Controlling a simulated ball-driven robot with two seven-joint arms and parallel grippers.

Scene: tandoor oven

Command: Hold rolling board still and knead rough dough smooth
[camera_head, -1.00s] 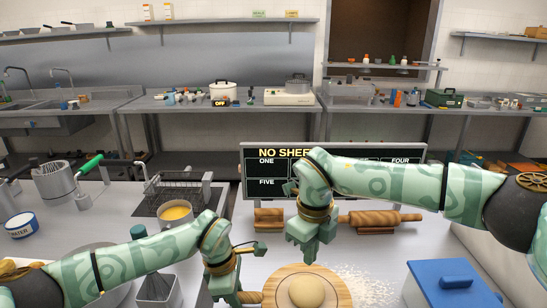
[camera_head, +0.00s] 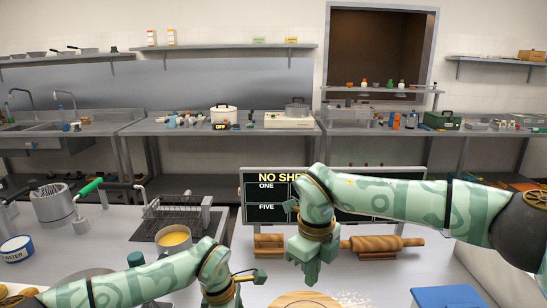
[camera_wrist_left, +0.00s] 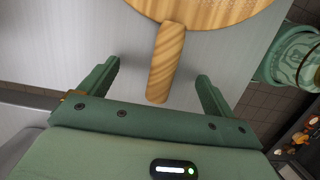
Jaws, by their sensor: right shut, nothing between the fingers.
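The round wooden rolling board (camera_head: 298,301) shows only its far edge at the bottom of the head view. The left wrist view shows part of the board (camera_wrist_left: 205,10) and its handle (camera_wrist_left: 165,65). My left gripper (camera_wrist_left: 158,82) is open, with the handle between its fingers and a gap on both sides. In the head view my left gripper (camera_head: 222,298) is cut off by the bottom edge. My right gripper (camera_head: 303,280) is shut and empty, pointing down above the board's far side. The dough is out of view.
A rolling pin (camera_head: 385,243) lies on a stand behind my right gripper, before a black menu board (camera_head: 262,214). A blue-lidded box (camera_head: 447,297) stands right of the board. A pot of yellow liquid (camera_head: 174,239) and a wire basket (camera_head: 178,217) stand left.

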